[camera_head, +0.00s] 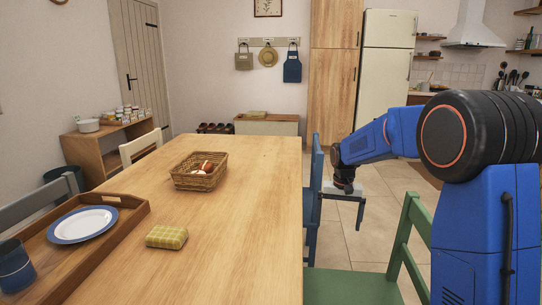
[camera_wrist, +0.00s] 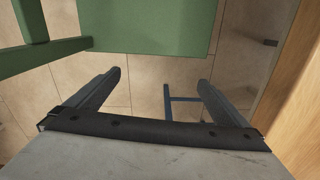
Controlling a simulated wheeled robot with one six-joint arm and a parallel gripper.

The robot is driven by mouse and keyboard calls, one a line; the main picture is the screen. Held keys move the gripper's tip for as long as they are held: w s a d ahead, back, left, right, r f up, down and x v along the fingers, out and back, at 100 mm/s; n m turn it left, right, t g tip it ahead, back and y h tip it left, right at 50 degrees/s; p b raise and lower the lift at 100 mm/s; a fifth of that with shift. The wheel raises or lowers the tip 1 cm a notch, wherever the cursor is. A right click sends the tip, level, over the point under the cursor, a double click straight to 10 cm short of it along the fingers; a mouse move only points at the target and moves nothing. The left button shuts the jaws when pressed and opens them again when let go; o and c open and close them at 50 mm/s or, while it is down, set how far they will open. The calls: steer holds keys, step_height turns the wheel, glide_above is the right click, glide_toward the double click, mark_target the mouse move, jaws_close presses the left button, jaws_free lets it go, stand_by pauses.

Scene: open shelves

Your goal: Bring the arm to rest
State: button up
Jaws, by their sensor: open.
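My gripper (camera_head: 343,205) hangs at the end of my blue arm, right of the wooden table, near a blue chair (camera_head: 315,180). In the wrist view my gripper (camera_wrist: 160,90) has its two fingers spread wide apart, with nothing between them but tiled floor below. It is open and empty. My arm is bent, with its forearm reaching left from the dark elbow joint and the wrist pointing down.
The wooden table (camera_head: 250,215) holds a wicker basket (camera_head: 186,179), a yellow-green folded cloth (camera_head: 167,237), and a tray (camera_head: 62,262) with a plate (camera_head: 84,224) and a blue cup (camera_head: 14,265). A green chair (camera_head: 345,286) stands close below my arm. Open floor lies beyond.

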steer(key=s+d+r+t, duration=0.1)
steer(key=s+r, duration=0.2)
steer(key=s, duration=0.4)
steer(key=s+d+r+n+t, duration=0.1)
steer(key=s+r, duration=0.2)
steer(key=s, duration=0.4)
steer(key=s+d+r, duration=0.1)
steer(key=s+r, duration=0.3)
steer(key=s, duration=0.3)
steer(key=s+d+f+t, duration=0.1)
steer(key=s, duration=1)
steer(key=s+f+n+t, duration=0.1)
steer(key=s, duration=0.9)
steer(key=shift+s+d+f+n+t, duration=0.3)
steer(key=shift+s+d+f+t, duration=0.05)
steer(key=shift+s+f+t, duration=0.05)
